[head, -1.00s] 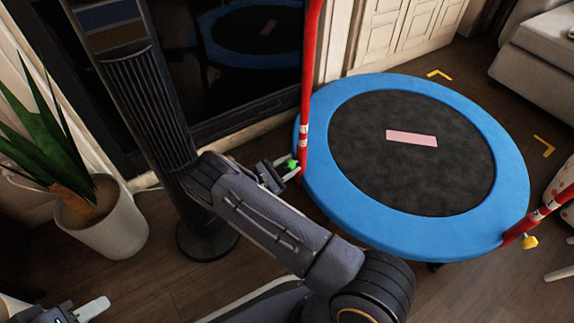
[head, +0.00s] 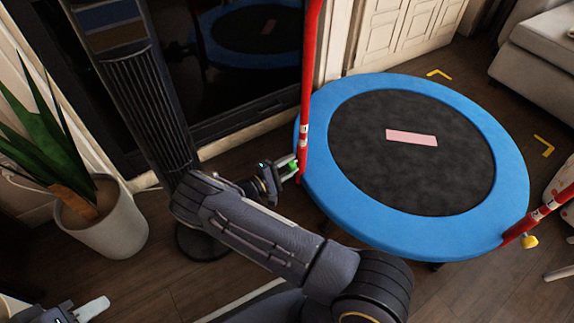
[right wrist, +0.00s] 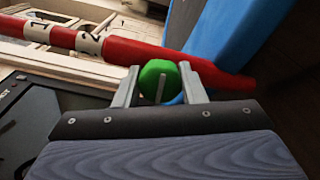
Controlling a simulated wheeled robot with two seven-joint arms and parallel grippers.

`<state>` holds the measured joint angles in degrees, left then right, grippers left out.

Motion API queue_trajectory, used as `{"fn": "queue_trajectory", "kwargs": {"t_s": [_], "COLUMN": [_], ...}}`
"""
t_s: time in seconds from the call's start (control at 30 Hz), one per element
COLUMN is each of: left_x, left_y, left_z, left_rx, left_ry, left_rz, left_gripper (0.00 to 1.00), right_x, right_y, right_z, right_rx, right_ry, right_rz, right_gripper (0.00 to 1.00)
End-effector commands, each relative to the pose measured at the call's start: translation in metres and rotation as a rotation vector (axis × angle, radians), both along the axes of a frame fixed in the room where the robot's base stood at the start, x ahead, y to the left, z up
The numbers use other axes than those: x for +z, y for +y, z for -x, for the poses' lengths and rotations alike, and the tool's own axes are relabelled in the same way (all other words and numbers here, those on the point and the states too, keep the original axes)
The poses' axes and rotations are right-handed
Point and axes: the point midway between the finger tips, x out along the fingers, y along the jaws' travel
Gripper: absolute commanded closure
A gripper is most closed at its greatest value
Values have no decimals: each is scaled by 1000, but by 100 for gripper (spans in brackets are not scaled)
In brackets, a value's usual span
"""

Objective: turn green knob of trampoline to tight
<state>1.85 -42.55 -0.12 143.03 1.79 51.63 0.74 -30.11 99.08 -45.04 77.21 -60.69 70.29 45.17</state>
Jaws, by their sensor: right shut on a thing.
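The green knob (head: 293,166) is on the lower part of the trampoline's left red pole (head: 305,110), beside the trampoline's blue rim (head: 350,212). My right gripper (head: 291,168) is shut on the green knob. In the right wrist view the green knob (right wrist: 158,80) sits between the two grey fingers, with a slot line on its face, and the red pole (right wrist: 150,52) runs behind it with white numbered bands. My left gripper (head: 84,313) is partly in view at the bottom left, away from the trampoline; its opening is unclear.
A yellow knob (head: 529,241) is on the right red pole (head: 541,214). A black tower (head: 150,95) stands left of my right forearm, next to a potted plant (head: 108,222). A dark screen (head: 245,85) is behind. A grey sofa (head: 545,55) is far right.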

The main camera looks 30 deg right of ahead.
Motion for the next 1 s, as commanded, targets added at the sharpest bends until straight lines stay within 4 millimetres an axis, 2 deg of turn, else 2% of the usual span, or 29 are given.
{"fn": "queue_trajectory", "kwargs": {"t_s": [0.3,0.77,0.8,0.97,1.0], "left_x": [0,0,0,0,0], "left_y": [0,0,0,0,0], "left_z": [0,0,0,0,0], "left_rx": [0,0,0,0,0], "left_ry": [0,0,0,0,0], "left_rz": [0,0,0,0,0], "left_gripper": [64,64,64,64,64], "right_x": [4,4,4,3,2], "right_y": [-2,-2,-2,-2,-1], "right_z": [-2,-1,-1,-1,-1], "right_rx": [2,0,0,0,0], "right_ry": [-100,-115,-115,-113,-112], "right_rz": [-8,-9,-9,-12,-13], "right_gripper": [86,86,62,41,41]}}
